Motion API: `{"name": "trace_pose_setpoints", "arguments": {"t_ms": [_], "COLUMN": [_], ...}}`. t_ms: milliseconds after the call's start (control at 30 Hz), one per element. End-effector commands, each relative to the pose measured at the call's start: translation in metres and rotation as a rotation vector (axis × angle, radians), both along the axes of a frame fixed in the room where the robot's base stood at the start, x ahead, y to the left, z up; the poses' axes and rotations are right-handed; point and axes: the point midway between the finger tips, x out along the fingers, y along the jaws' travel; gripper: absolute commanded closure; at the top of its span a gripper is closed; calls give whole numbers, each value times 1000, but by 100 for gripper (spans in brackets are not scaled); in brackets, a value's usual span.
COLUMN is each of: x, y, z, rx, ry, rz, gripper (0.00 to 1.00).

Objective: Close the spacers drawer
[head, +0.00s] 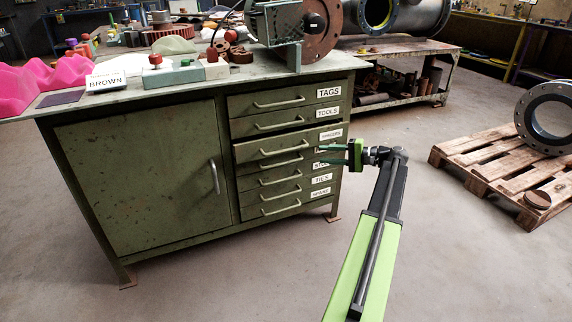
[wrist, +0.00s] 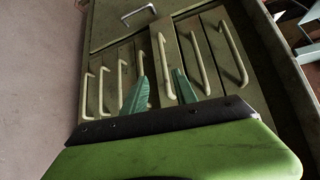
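The spacers drawer (head: 268,145) is the third from the top in the green cabinet. Its front stands a little out from the drawers around it, and its label is small but partly readable. In the wrist view, the protruding drawer front (wrist: 163,72) shows with its pale bar handle. My gripper (head: 320,155) is at the right end of the drawer stack, near the spacers front. In the wrist view my gripper (wrist: 162,85) has its two green fingers apart, with the drawer handle between them in the picture. I cannot tell whether they touch it.
The cabinet (head: 140,175) has a large door at left and other drawers above and below. Its worktop holds pink forms (head: 60,75) and tools. A wooden pallet (head: 500,165) with a flanged pipe (head: 545,118) stands at right. The floor before the cabinet is clear.

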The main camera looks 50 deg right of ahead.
Motion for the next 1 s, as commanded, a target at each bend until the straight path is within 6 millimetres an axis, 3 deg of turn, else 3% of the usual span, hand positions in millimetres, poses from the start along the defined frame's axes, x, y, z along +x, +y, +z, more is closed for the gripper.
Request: {"name": "trace_pose_setpoints", "arguments": {"t_ms": [100, 267, 367, 800, 1000], "x": [-12, -5, 10, 109, 140], "y": [-13, -9, -2, 41, 54], "z": [3, 3, 0, -16, -20], "rx": [11, 11, 10, 9, 9], "ry": [-25, -24, -24, -23, -22], "rz": [-21, -19, -17, -15, -17], "gripper": [66, 66, 66, 66, 66]}}
